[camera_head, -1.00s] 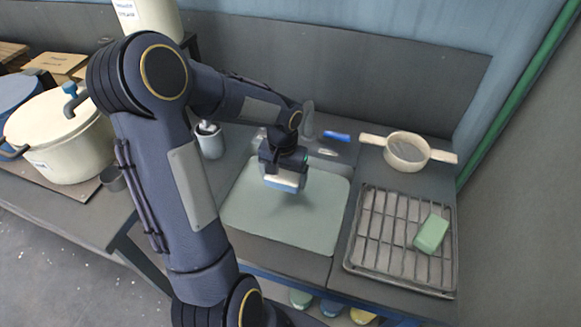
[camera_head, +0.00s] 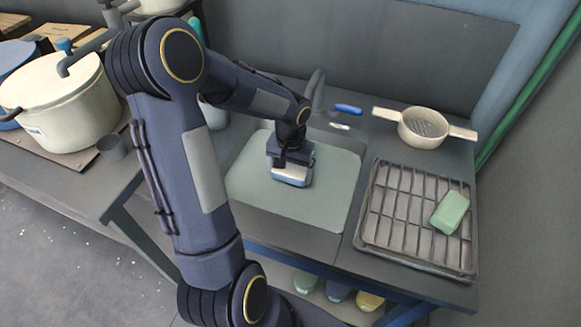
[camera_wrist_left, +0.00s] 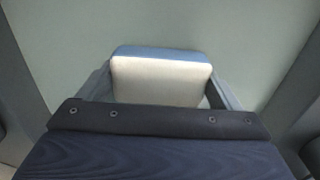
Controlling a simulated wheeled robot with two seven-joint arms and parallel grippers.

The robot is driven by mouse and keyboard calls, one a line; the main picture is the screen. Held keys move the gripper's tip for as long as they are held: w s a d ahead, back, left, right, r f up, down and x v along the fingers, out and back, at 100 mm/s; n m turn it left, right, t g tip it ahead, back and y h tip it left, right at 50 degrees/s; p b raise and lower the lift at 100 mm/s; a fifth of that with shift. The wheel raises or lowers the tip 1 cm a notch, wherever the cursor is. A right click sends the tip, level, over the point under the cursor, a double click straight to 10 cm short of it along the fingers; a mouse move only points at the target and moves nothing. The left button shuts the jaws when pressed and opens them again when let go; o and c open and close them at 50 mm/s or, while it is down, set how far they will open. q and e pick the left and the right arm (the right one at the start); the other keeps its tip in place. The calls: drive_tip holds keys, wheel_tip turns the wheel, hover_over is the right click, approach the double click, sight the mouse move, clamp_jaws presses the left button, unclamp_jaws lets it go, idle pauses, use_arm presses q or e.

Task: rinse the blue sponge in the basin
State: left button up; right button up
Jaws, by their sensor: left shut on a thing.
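The blue sponge (camera_head: 290,179) is held between the fingers of my left gripper (camera_head: 291,172), over the pale grey-green basin (camera_head: 330,205). In the left wrist view the sponge (camera_wrist_left: 161,78) shows a pale broad face and a blue edge, with a finger on each side. The basin's flat surface (camera_wrist_left: 240,35) fills the background there. I cannot tell whether the sponge touches the basin floor. My right gripper is not in view.
A wire rack (camera_head: 405,215) with a green sponge (camera_head: 450,212) lies right of the basin. A white strainer (camera_head: 424,128) stands behind the rack. A faucet (camera_head: 317,88) rises behind the basin. A large cream pot (camera_head: 62,105) stands at left.

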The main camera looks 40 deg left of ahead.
use_arm(q)
drive_tip(key=shift+f+b, duration=2.3)
drive_tip(key=shift+f, duration=0.75)
